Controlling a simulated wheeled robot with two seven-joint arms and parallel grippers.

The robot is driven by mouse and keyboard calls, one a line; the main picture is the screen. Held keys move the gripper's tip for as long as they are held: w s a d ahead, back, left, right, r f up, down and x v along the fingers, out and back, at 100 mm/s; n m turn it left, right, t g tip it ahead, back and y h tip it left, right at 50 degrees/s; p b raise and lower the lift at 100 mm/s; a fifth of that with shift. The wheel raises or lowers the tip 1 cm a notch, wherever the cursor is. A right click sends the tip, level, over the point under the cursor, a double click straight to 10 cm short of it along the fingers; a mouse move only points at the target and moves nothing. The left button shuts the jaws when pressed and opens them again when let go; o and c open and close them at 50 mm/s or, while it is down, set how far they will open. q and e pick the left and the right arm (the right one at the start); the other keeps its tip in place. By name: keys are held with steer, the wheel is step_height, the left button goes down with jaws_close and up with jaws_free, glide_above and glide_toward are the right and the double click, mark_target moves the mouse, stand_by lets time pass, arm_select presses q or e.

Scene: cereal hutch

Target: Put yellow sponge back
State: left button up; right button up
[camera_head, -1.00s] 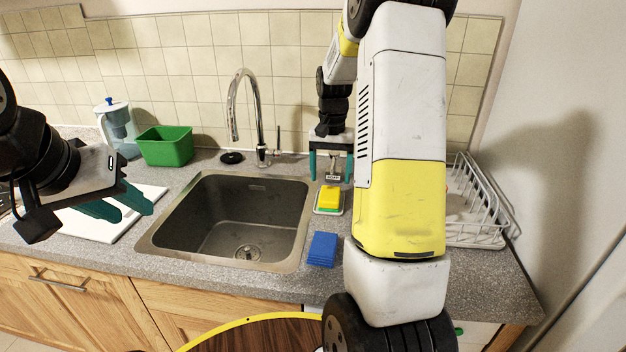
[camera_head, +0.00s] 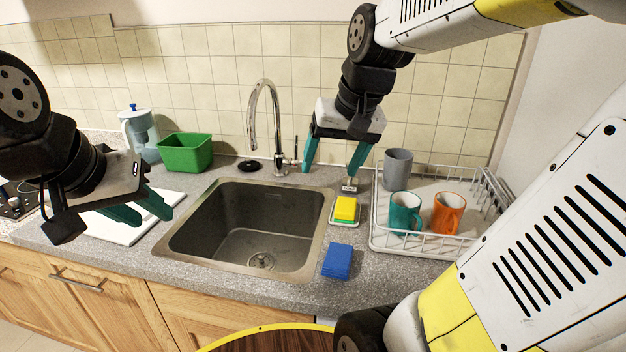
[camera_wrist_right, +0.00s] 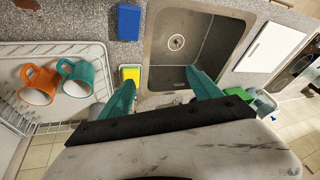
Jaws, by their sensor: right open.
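The yellow sponge (camera_head: 345,208) lies on a small white dish (camera_head: 334,221) with a green edge showing, on the counter right of the sink. It also shows in the right wrist view (camera_wrist_right: 131,74), beside a fingertip. My right gripper (camera_head: 333,168) is open and empty, above the counter behind the sink's back right corner, up and left of the sponge. It also shows in the right wrist view (camera_wrist_right: 163,82) with its fingers wide apart. My left gripper (camera_head: 163,213) is over the white board at the left; its teal fingers look apart, with nothing between them.
A blue sponge (camera_head: 338,261) lies in front of the dish. The sink (camera_head: 243,222) has a tall faucet (camera_head: 262,115). A dish rack (camera_head: 385,246) with a teal mug (camera_head: 404,212), an orange mug (camera_head: 447,214) and a grey cup (camera_head: 397,170) stands right. A green bin (camera_head: 185,153) stands back left.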

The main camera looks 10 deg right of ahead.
steer(key=s+a+n+t, duration=0.1)
steer(key=s+a+t, duration=0.1)
steer(key=s, duration=0.5)
steer(key=shift+s+a+f+n+y, duration=0.3)
steer(key=shift+s+a+n, duration=0.1)
steer(key=shift+a, duration=0.2)
steer(key=shift+d, duration=0.1)
stand_by(0.4)
